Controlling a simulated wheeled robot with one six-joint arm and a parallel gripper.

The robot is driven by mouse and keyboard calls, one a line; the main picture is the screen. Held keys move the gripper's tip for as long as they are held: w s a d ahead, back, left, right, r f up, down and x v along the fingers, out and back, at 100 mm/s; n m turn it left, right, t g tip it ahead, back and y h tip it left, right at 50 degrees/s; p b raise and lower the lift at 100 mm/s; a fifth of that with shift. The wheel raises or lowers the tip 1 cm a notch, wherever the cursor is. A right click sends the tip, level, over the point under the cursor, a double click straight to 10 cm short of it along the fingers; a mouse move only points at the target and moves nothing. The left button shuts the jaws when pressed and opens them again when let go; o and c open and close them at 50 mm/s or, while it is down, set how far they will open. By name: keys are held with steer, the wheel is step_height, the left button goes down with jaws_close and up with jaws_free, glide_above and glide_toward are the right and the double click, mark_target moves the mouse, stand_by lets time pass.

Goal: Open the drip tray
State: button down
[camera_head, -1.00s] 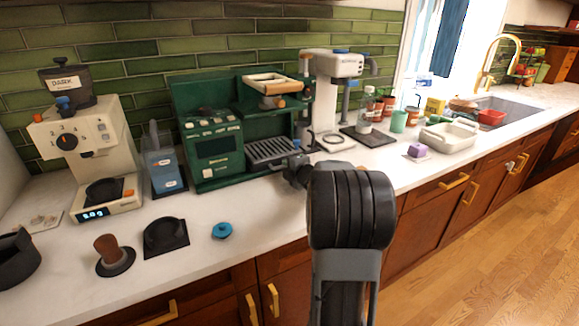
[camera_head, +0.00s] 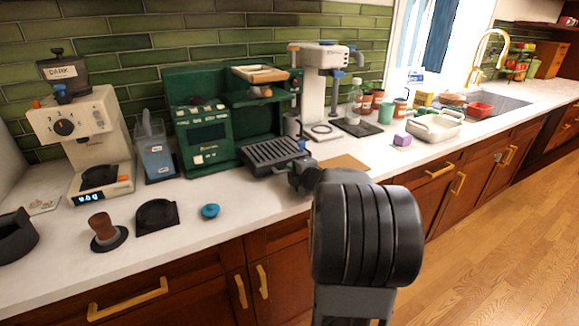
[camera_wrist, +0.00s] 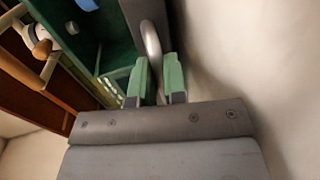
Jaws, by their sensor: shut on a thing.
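The drip tray (camera_head: 272,153) is a dark slatted tray at the base of the green coffee machine (camera_head: 207,140). It juts out from the machine's front over the white counter. My gripper (camera_head: 303,172) is at the tray's front end in the head view, partly hidden by my arm. In the wrist view, my gripper's green finger pads (camera_wrist: 158,82) are shut on a curved grey metal handle (camera_wrist: 152,46) of the tray. Part of the green machine (camera_wrist: 112,50) shows to the left there.
A tan board (camera_head: 345,163) lies behind my arm. A purple block (camera_head: 402,140) and a white dish (camera_head: 434,126) stand to the right.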

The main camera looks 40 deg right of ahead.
steer(key=shift+s, duration=0.1)
steer(key=c, duration=1.2)
jaws_free()
steer(key=shift+o, duration=0.2)
steer(key=p+v, duration=0.2)
steer(key=v, duration=1.1)
steer(key=shift+s, duration=0.4)
